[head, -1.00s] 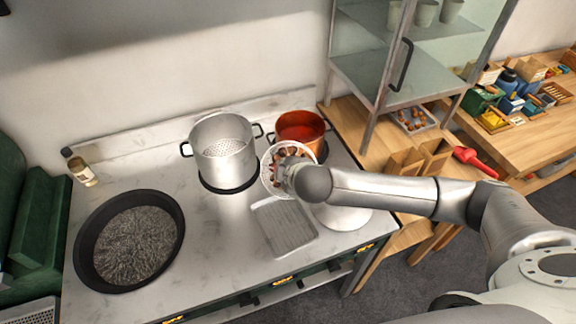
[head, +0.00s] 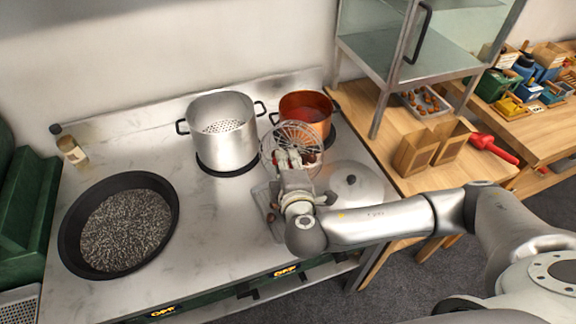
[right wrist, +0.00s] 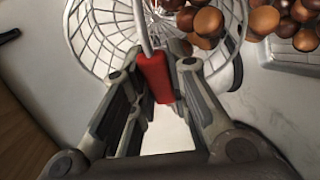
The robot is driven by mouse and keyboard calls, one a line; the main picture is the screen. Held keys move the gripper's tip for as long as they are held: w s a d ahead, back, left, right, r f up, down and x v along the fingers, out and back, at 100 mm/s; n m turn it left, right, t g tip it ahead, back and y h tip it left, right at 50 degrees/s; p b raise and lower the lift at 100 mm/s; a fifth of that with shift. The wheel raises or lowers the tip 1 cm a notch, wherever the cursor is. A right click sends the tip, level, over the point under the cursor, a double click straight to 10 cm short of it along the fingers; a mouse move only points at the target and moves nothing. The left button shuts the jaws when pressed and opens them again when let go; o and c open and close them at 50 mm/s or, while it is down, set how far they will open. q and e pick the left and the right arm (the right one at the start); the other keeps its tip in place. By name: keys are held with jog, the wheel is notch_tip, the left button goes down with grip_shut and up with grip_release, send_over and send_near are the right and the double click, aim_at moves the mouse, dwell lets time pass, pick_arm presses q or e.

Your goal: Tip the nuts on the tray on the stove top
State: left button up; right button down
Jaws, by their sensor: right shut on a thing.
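My right gripper (head: 292,172) is shut on the red handle (right wrist: 156,78) of a wire basket (head: 276,150), over the stove top. In the right wrist view the tilted basket (right wrist: 95,35) has several brown nuts (right wrist: 205,22) at its right side. The grey tray (head: 262,197) lies on the stove top, partly hidden under my gripper. Nuts show on it in the head view (head: 270,217), and several are on or above the tray (right wrist: 272,58) in the right wrist view. My left gripper is out of view.
A steel pot (head: 222,145) and an orange pot (head: 305,112) stand behind. A round lid (head: 352,185) lies right of the basket. A wide black pan (head: 75,205) is at left. Paper bags (head: 415,153) and a red scoop (head: 492,148) are on the wooden table.

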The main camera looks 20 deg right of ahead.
jog(key=shift+s+a+f+n+t+h+b, duration=0.2)
jog(key=shift+s+a+f+n+t+b, duration=0.35)
jog(key=shift+t+b, duration=1.05)
jog(key=shift+s+a+f+n+t+h+b, duration=0.2)
jog(key=shift+s+f+n+t+b, duration=0.35)
jog(key=shift+b, duration=2.05)
jog(key=shift+s+a+f+n+t+h+b, duration=0.3)
jog(key=shift+s+f+t+b, duration=0.65)
jog(key=shift+b, duration=1.15)
jog(key=shift+w+a+r, duration=0.1)
jog(key=shift+w+r, duration=0.2)
